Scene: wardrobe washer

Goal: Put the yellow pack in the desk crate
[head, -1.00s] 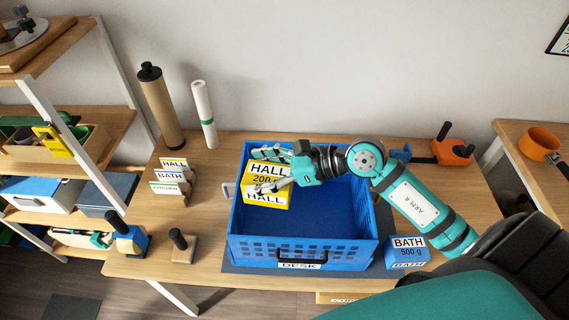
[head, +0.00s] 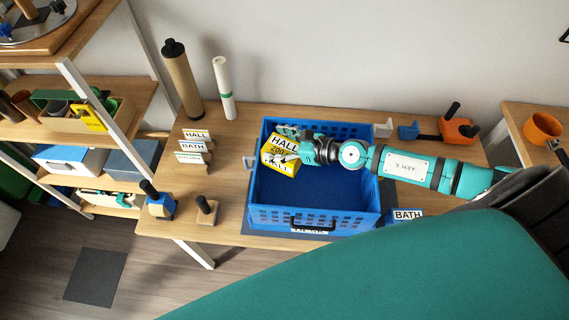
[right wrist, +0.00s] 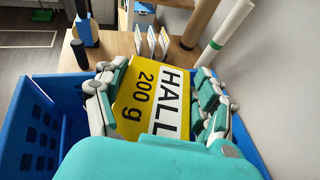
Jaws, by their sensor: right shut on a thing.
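The yellow pack (head: 270,160), labelled HALL 200 g, is at the back left of the blue desk crate (head: 350,222), over its inside. It is tilted, and I cannot tell whether it touches the crate's floor or wall. My right gripper (head: 287,144) is shut on the pack, with fingers on two opposite sides. In the right wrist view the pack (right wrist: 137,98) sits between the fingers, with blue crate walls (right wrist: 35,125) around it. The rest of the crate's floor looks empty. My left gripper is not in view.
A blue BATH box (head: 407,214) stands right of the crate. Small labelled holders (head: 195,147) and two tubes (head: 182,80) stand to the left. An orange tool (head: 458,130) lies at the back right. A shelf (head: 115,95) stands left of the table.

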